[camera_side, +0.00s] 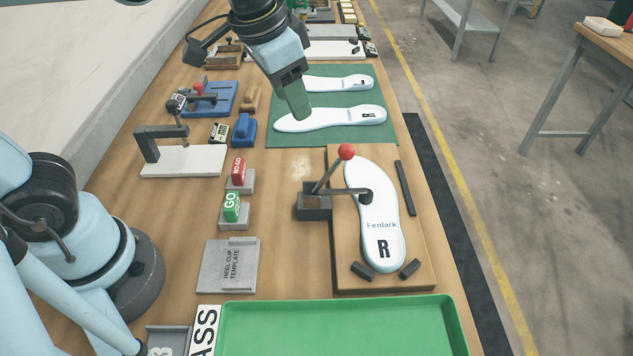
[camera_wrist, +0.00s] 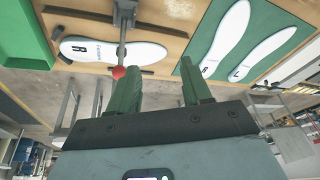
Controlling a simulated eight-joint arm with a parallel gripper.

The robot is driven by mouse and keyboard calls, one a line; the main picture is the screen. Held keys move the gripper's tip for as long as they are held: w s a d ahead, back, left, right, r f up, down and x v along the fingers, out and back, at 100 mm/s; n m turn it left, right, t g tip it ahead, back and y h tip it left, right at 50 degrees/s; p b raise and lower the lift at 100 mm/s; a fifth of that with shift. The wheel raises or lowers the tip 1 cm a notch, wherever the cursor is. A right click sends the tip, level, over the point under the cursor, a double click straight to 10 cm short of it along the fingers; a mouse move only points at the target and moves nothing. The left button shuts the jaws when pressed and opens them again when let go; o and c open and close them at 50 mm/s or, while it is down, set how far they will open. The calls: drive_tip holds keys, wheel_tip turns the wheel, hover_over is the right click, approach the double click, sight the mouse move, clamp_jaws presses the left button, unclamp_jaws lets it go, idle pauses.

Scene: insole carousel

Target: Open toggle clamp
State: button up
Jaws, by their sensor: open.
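The toggle clamp (camera_side: 314,205) stands at the left edge of a wooden fixture board (camera_side: 415,235). Its bar reaches right, with the black pad down on a white insole (camera_side: 383,238) marked "Fenlark R". Its handle tilts up and right to a red ball knob (camera_side: 346,152). My gripper (camera_side: 303,115) is open and empty, pointing down above and beyond the clamp in the side view. In the wrist view, the gripper (camera_wrist: 162,88) shows two green fingers, and the red knob (camera_wrist: 118,72) appears beside the left finger's tip, not between the fingers.
A green mat (camera_side: 325,85) with two white insoles lies beyond the fixture. GO (camera_side: 231,208) and NO-GO (camera_side: 238,172) blocks stand left of the clamp. A heel cup template (camera_side: 229,266) and a green tray (camera_side: 335,325) are in front. Bare bench lies between.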

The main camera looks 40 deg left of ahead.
sight(342, 147)
drive_tip(key=w+d+r+m+g+y, duration=0.1)
drive_tip(key=w+d+r+m+g, duration=0.15)
drive_tip(key=d, duration=0.65)
drive_tip(key=shift+m+g, duration=0.25)
drive_tip(key=shift+m, duration=0.1)
drive_tip(key=f, duration=0.8)
drive_tip(key=a+f, duration=0.1)
drive_tip(key=f, duration=0.3)
drive_tip(key=shift+r, duration=0.1)
clamp_jaws()
